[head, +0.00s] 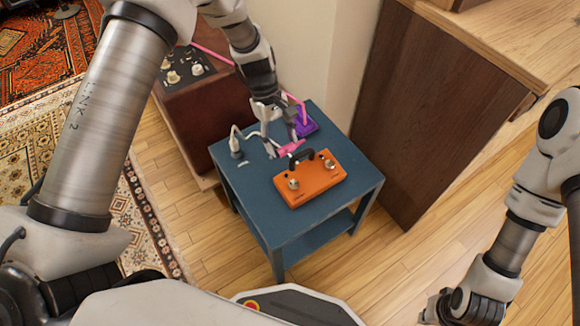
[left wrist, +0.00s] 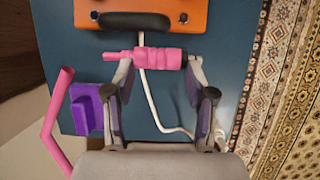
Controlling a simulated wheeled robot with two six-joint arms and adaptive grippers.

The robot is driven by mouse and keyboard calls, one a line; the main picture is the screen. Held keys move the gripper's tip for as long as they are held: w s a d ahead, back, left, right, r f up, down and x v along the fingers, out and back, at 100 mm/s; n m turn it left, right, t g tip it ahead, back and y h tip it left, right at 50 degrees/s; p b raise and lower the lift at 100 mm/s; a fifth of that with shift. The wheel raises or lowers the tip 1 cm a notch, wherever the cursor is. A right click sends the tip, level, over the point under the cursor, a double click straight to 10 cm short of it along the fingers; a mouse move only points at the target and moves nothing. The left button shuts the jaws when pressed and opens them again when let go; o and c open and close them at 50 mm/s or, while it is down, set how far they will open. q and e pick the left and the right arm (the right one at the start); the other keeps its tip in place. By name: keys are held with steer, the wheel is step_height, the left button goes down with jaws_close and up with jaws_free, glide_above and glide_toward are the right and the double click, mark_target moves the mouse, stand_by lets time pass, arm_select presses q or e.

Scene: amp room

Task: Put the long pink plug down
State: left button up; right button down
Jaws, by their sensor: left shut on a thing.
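The long pink plug (head: 289,148) is over the blue table (head: 238,190), just behind the orange pedal (head: 312,186). In the left wrist view the plug (left wrist: 160,59) lies crosswise between the fingertips. My left gripper (head: 282,146) is shut on it, with one finger at each end of the ribbed body; it also shows in the left wrist view (left wrist: 161,72). I cannot tell whether the plug touches the tabletop. My right gripper (head: 447,306) is at the bottom right, away from the table; its finger state is unclear.
A purple block (head: 306,126) with a pink angled rod (left wrist: 55,115) stands at the table's back edge. A white cable (left wrist: 151,98) runs under the plug. A dark handle (left wrist: 135,21) arches over the pedal. A brown cabinet (head: 430,110) stands to the right.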

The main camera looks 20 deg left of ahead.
mark_target(284, 165)
arm_select(q)
step_height(284, 165, down, 6)
steer(key=shift+f+b, duration=0.1)
steer(key=shift+b, duration=0.8)
steer(key=shift+f, duration=0.15)
steer(key=o, duration=1.5)
